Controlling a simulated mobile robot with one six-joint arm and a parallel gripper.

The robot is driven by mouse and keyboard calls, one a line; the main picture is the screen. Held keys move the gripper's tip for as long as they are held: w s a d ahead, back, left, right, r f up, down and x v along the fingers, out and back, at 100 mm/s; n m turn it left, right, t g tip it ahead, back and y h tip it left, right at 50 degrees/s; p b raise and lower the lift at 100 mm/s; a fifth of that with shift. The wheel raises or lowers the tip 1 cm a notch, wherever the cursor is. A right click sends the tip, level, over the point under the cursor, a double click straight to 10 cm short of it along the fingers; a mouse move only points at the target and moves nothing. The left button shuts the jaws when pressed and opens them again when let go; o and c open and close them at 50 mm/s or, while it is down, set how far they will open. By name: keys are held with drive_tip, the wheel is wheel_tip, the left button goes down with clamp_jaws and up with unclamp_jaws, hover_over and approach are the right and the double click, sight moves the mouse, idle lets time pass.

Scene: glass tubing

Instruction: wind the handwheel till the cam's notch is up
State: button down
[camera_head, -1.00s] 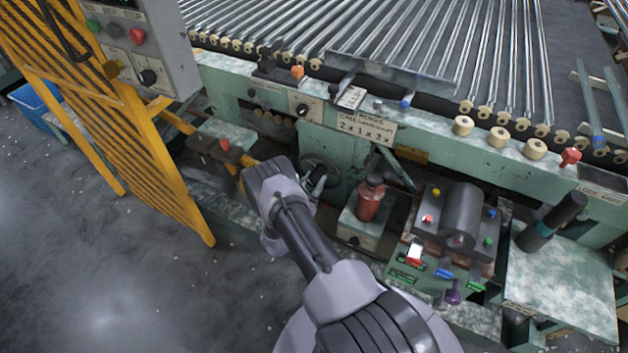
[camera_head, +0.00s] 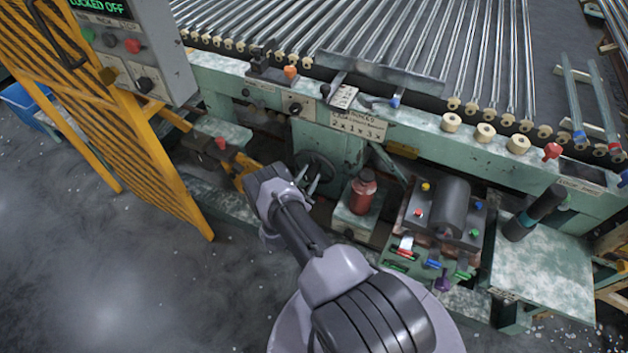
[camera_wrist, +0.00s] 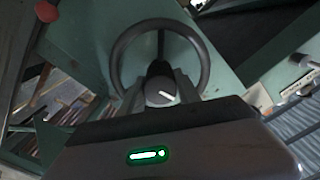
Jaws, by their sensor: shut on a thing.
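The dark round handwheel (camera_head: 317,166) is on the green machine front, partly behind my gripper (camera_head: 309,187). In the wrist view the handwheel (camera_wrist: 203,66) shows as a dark ring with one spoke running up. My gripper (camera_wrist: 160,92) reaches to its middle, with one finger on each side of a grey round hub. It is shut on this hub of the handwheel. A short white mark shows on the hub's face, slanting to the right. I cannot make out the cam or its notch in either view.
A red bottle (camera_head: 362,192) stands on a ledge right of the handwheel. A yellow guard fence (camera_head: 130,140) and a grey control box (camera_head: 140,50) stand to the left. Glass tubes lie on the rollers above. The floor at lower left is clear.

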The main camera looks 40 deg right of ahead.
drive_tip(key=shift+m+p, duration=0.3)
drive_tip(key=shift+m, duration=0.7)
drive_tip(key=c, duration=0.9)
unclamp_jaws()
drive_tip(key=shift+o, duration=0.2)
drive_tip(key=shift+a, duration=0.1)
drive_tip(key=p+v, duration=0.5)
drive_tip(key=v, duration=1.2)
